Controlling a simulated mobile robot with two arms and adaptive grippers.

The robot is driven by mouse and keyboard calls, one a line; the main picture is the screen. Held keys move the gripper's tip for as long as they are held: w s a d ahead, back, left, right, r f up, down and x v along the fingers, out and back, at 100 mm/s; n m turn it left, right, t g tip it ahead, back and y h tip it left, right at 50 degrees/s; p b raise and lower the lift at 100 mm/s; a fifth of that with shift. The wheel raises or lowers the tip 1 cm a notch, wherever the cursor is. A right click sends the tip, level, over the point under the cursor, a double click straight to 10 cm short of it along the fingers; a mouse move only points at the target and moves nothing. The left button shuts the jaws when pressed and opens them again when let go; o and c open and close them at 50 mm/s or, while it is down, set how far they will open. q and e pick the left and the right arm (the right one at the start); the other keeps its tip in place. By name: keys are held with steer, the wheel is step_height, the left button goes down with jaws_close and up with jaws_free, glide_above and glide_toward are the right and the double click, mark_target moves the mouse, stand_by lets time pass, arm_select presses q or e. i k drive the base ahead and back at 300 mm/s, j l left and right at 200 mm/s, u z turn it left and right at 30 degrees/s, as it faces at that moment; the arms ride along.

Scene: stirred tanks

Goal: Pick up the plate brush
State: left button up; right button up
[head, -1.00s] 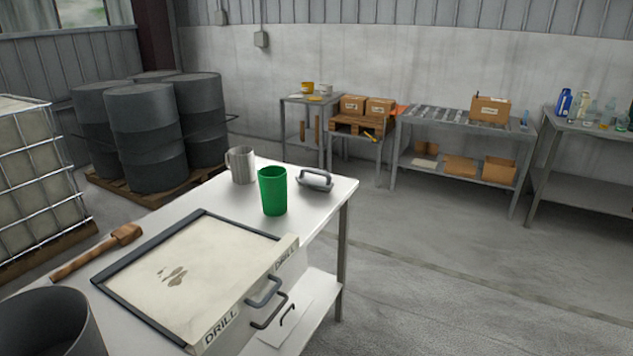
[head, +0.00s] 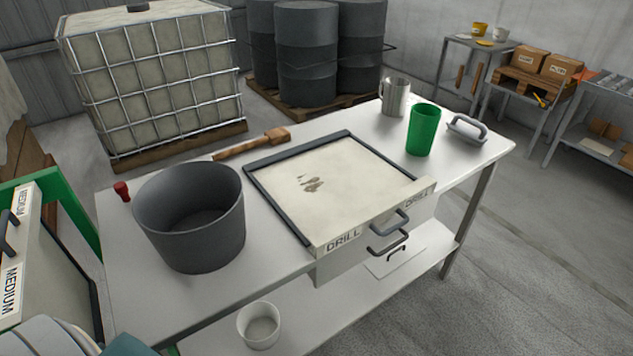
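A grey block with an arched handle (head: 467,129), which looks like a handled brush, lies near the far right corner of the white table (head: 290,282). Its underside is hidden, so I cannot tell whether it has bristles. A wooden tool (head: 252,143) with a long handle and a block head lies by the table's back edge, behind the tray-like drill box. I cannot tell for certain which of the two is the plate brush. Neither of my grippers is in view.
A green cup (head: 422,130) and a metal mug (head: 394,97) stand beside the grey handled block. The drill box (head: 427,190) fills the table's middle. A dark grey bucket (head: 192,250) stands left. A white pot (head: 260,326) sits on the lower shelf.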

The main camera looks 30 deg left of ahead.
mark_target(466, 133)
steer(key=i+l+z, duration=0.1)
steer(key=i+l, duration=0.55)
steer(key=i, duration=0.05)
